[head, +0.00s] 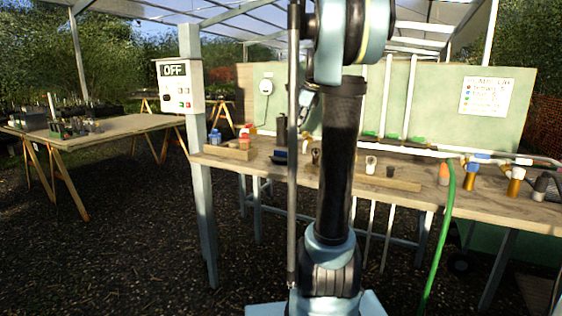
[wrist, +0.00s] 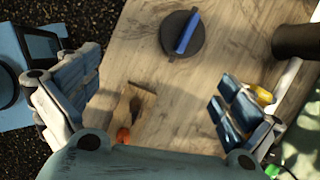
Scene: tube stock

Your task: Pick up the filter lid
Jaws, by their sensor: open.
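The filter lid, a round black disc with a raised blue bar handle (wrist: 186,32), lies flat on the wooden bench top (wrist: 130,50) at the top middle of the wrist view. My gripper (wrist: 158,80) is open and empty, its padded fingers wide apart to the left and right. The lid is beyond the fingertips in the picture, apart from both fingers.
A dark cylinder (wrist: 297,42) stands right of the lid. A yellow object (wrist: 261,93) shows beside the right finger. The bench (head: 420,195) also holds a wooden tray (head: 230,152) and pipe fittings (head: 474,175).

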